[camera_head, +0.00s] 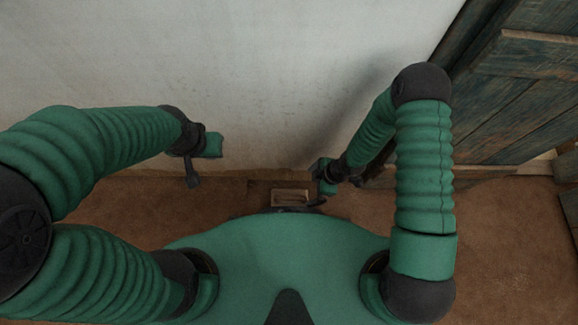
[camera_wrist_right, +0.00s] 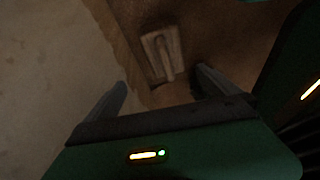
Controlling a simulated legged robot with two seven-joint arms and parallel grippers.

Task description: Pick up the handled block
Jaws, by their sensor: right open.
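The handled block (camera_head: 290,196) is a small pale wooden piece with a bar handle. It lies low near the base of the white wall in the head view, just past the front of my body. In the right wrist view the handled block (camera_wrist_right: 163,52) shows beyond the fingers, its handle facing the camera. My right gripper (camera_head: 322,190) is just right of the block. In the right wrist view my right gripper (camera_wrist_right: 160,88) is open and empty, with its fingers apart from the block. My left gripper (camera_head: 200,165) hangs left of the block, near the wall; its finger opening is unclear.
A pale plaster wall (camera_head: 220,70) rises close behind the block. Weathered dark wooden planks (camera_head: 510,100) stand at the right. The brown floor (camera_head: 490,235) is clear at lower right. My green body covers the foreground.

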